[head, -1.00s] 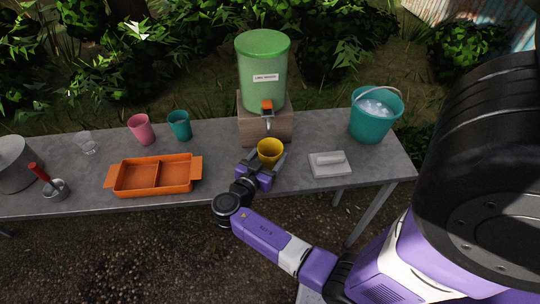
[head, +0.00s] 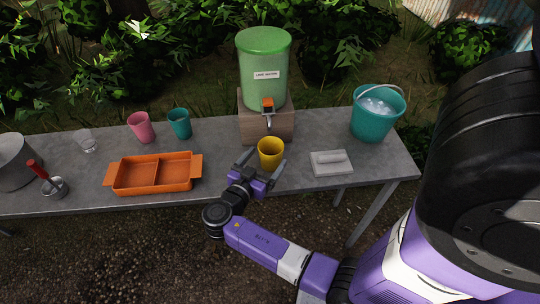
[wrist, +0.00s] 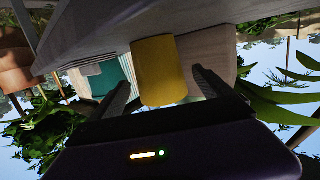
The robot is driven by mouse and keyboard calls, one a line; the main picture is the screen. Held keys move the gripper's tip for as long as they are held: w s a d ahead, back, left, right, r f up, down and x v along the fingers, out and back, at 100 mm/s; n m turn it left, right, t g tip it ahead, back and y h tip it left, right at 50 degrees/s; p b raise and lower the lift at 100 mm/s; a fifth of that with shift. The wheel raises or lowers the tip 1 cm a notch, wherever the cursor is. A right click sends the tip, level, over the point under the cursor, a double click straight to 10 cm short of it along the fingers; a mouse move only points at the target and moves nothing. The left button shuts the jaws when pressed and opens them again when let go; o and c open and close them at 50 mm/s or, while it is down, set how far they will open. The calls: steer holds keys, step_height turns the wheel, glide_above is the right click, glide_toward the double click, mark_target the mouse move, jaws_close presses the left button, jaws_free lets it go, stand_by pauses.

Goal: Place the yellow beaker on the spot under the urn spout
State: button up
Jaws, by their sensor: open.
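The yellow beaker (head: 271,155) stands upright on the grey table, just in front of the urn's wooden stand and below the spout (head: 268,121) in the head view. The green urn (head: 264,72) sits on that stand. My gripper (head: 261,172) is open, with its fingers reaching toward the beaker's near side, one to each side. In the wrist view, which is upside down, the beaker (wrist: 160,68) shows between the spread fingers, with gaps on both sides. Any mark for the spot is not visible; the beaker may cover it.
A grey lidded block (head: 332,163) lies right of the beaker, and a teal bucket of ice (head: 377,112) stands behind it. An orange divided tray (head: 155,188), a teal cup (head: 179,124) and a pink cup (head: 141,127) are to the left. The table's front edge is near my gripper.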

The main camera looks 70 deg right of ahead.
steer(key=b+v, duration=0.1)
steer(key=v, duration=0.7)
steer(key=shift+a+b, duration=0.1)
steer(key=shift+b, duration=0.3)
